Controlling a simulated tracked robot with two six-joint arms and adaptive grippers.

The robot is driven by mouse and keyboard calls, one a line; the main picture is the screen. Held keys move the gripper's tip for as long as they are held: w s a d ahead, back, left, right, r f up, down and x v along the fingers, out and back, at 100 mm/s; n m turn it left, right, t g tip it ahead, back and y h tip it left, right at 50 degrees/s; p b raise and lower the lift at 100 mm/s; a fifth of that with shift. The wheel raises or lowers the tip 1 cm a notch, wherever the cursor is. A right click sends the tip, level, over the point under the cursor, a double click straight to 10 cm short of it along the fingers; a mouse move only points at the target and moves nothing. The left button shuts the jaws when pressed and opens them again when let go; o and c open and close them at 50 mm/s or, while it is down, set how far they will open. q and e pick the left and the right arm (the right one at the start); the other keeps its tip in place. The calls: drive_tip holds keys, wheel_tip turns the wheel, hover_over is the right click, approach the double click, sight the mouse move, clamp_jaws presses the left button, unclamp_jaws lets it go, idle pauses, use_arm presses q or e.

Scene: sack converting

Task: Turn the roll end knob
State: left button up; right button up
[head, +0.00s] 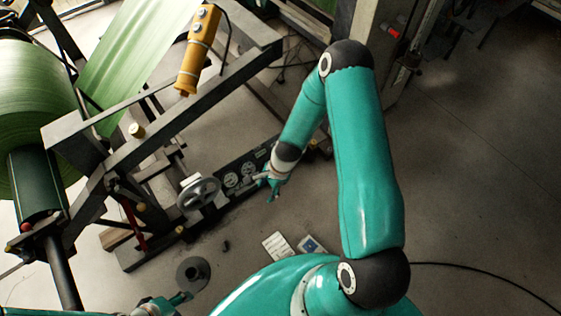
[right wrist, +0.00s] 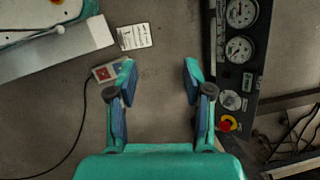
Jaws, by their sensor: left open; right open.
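A grey spoked handwheel (head: 198,193) stands at the end of the machine's lower beam. A small brass knob (head: 137,130) sits on the frame beside the green roll (head: 38,88); I cannot tell for sure which is the roll end knob. My right gripper (head: 273,187) is just right of the handwheel, apart from it, near the gauge panel. In the right wrist view my right gripper (right wrist: 158,68) is open and empty above the floor. My left gripper (head: 180,299) is at the lower left edge, open and partly cut off.
The black panel (right wrist: 232,80) carries gauges and a red-and-yellow stop button (right wrist: 227,124). A yellow pendant (head: 196,50) hangs above the frame. A small box with a cable (right wrist: 107,72) and a white label (right wrist: 135,36) lie below. A round dark base (head: 192,273) stands near my left gripper. Floor at right is mostly clear.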

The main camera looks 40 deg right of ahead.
drive_tip(key=w+d+f+m+t+b, duration=0.2)
drive_tip(key=w+d+m+b, duration=0.1)
drive_tip(key=d+m, duration=0.45)
drive_tip(key=w+d+f+m+t+b, duration=0.1)
drive_tip(key=w+d+f+m+b, duration=0.15)
drive_tip(key=d+m, duration=0.55)
drive_tip(key=w+d+f+m+t+b, duration=0.2)
drive_tip(key=d+f+m+b, duration=0.15)
drive_tip(key=d+m, duration=0.45)
drive_tip(key=shift+n+h, duration=0.4)
drive_tip(key=shift+n, duration=0.15)
drive_tip(key=b+x, duration=0.1)
drive_tip(key=x, duration=0.4)
drive_tip(key=b+x, duration=0.2)
drive_tip(key=x, duration=0.3)
drive_tip(key=d+b+x, duration=0.1)
drive_tip(key=x, duration=0.4)
drive_tip(key=shift+w+b, duration=0.35)
drive_tip(key=shift+w, duration=0.05)
use_arm(q)
wheel_tip(320, 180, down, 16)
drive_tip(key=shift+f, duration=0.1)
